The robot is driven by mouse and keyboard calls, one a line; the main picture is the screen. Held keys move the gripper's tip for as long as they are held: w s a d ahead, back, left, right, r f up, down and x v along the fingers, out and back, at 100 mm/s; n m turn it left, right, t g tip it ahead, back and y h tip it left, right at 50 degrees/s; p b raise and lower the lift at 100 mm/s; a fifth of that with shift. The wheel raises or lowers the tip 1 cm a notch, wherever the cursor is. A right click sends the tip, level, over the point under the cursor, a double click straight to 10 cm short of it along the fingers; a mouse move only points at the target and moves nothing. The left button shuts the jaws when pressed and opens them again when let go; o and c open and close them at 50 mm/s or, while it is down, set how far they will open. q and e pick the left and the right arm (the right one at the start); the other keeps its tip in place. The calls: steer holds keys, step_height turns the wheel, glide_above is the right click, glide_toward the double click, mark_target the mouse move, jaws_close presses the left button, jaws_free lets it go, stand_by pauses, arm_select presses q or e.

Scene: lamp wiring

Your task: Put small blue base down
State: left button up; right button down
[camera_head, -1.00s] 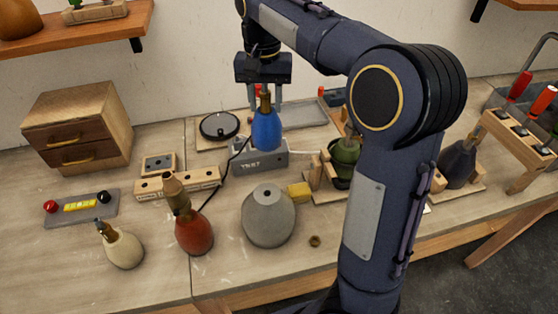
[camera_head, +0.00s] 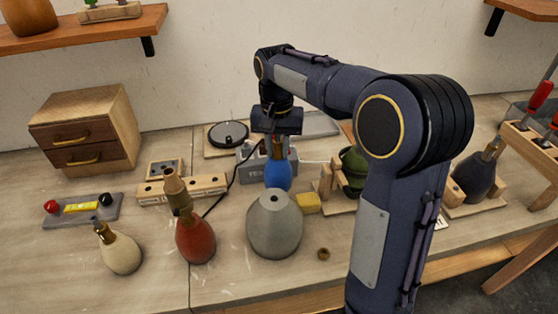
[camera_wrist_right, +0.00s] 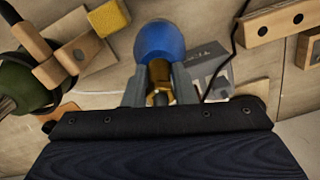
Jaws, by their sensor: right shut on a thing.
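The small blue base (camera_head: 278,176) has a rounded blue body with a brass neck. My right gripper (camera_head: 277,147) is shut on its neck and holds it upright, just in front of the grey test box (camera_head: 248,160). In the right wrist view the blue body (camera_wrist_right: 160,42) shows beyond my fingers (camera_wrist_right: 160,85), which close around the brass neck (camera_wrist_right: 159,75). The base's bottom is partly hidden behind the grey base, so I cannot tell whether it touches the table. My left gripper is not in view.
The large grey base (camera_head: 274,224) stands close in front, with a yellow block (camera_head: 307,203) at its right. A red base (camera_head: 195,238) and a cream base (camera_head: 120,252) stand left. A green base (camera_head: 353,170) sits in a wooden holder. A dark cable runs beside the test box.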

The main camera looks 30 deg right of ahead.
mark_target(278, 156)
step_height(278, 156, down, 4)
steer(key=shift+r, duration=0.2)
steer(key=c, duration=0.8)
jaws_free()
steer(key=shift+f, duration=0.1)
steer(key=shift+c, duration=0.2)
